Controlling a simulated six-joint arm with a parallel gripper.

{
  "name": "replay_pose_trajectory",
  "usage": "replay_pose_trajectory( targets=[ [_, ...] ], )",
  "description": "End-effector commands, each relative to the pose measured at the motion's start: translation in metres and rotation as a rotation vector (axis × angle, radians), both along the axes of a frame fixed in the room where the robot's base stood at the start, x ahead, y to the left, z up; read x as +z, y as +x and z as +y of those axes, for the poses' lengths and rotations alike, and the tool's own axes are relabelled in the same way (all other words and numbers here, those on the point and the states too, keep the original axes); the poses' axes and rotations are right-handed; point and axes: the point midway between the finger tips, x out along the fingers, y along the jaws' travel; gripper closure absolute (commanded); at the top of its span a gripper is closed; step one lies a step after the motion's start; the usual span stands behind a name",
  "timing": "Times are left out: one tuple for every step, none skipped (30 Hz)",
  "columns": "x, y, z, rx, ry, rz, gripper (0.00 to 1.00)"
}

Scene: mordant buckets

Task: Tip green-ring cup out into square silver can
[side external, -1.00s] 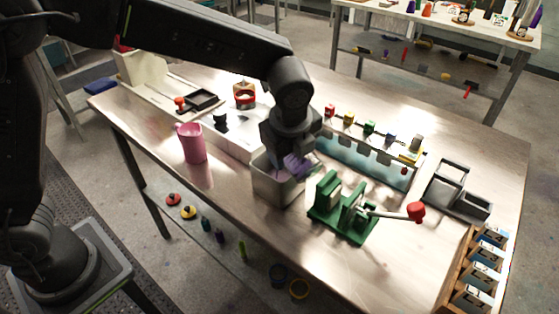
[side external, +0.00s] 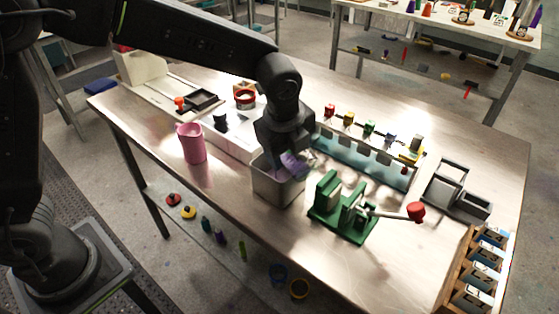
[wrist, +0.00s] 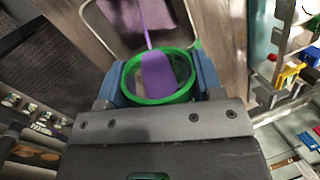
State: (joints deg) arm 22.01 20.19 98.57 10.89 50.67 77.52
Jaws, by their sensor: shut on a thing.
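The green-ring cup (wrist: 187,88) is between my gripper's fingers (wrist: 160,85), with its green rim showing in the wrist view. Purple content fills part of its mouth, and a thin purple strand runs from it towards the can. The square silver can (side external: 275,188) stands on the table below my gripper (side external: 291,160). Its rim shows at the top of the wrist view (wrist: 101,39), with purple inside. In the side view a lilac shape is at the can's mouth. My gripper is shut on the cup, over the can; the cup body is mostly hidden.
A pink pitcher (side external: 192,145) stands left of the can. A green press with a red-knobbed lever (side external: 345,208) is close on the right. A long trough (side external: 365,160) lies behind, and a wooden rack of boxes (side external: 470,270) is at the front right corner.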

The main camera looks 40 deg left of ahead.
Motion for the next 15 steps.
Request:
replay_pose_trajectory(
  targets=[
    [0.0005, 0.0006, 0.0004, 0.001, -0.005, 0.0, 0.68],
    [0.0006, 0.0009, 0.0007, 0.001, -0.008, 0.001, 0.68],
    [0.0007, 0.0012, 0.001, 0.002, -0.013, 0.001, 0.68],
    [0.0007, 0.0013, 0.0011, 0.002, -0.016, 0.002, 0.68],
    [0.0008, 0.0014, 0.0012, 0.003, -0.02, 0.003, 0.68],
    [0.001, 0.0015, 0.0014, 0.003, -0.024, 0.004, 0.68],
    [0.0011, 0.0016, 0.0014, 0.002, -0.028, 0.005, 0.68],
    [0.0011, 0.0014, 0.0015, 0.001, -0.031, 0.006, 0.68],
    [0.0013, 0.0011, 0.0016, 0.002, -0.035, 0.007, 0.68],
    [0.0012, 0.0009, 0.0017, 0.002, -0.038, 0.008, 0.68],
    [0.0012, 0.0008, 0.0018, 0.002, -0.041, 0.008, 0.68],
    [0.0013, 0.0007, 0.0017, 0.002, -0.045, 0.011, 0.68],
    [0.0014, 0.0005, 0.0018, 0.003, -0.048, 0.011, 0.68],
    [0.0014, 0.0005, 0.0019, 0.002, -0.051, 0.012, 0.68],
    [0.0015, 0.0005, 0.002, 0.001, -0.055, 0.013, 0.68]
  ],
)
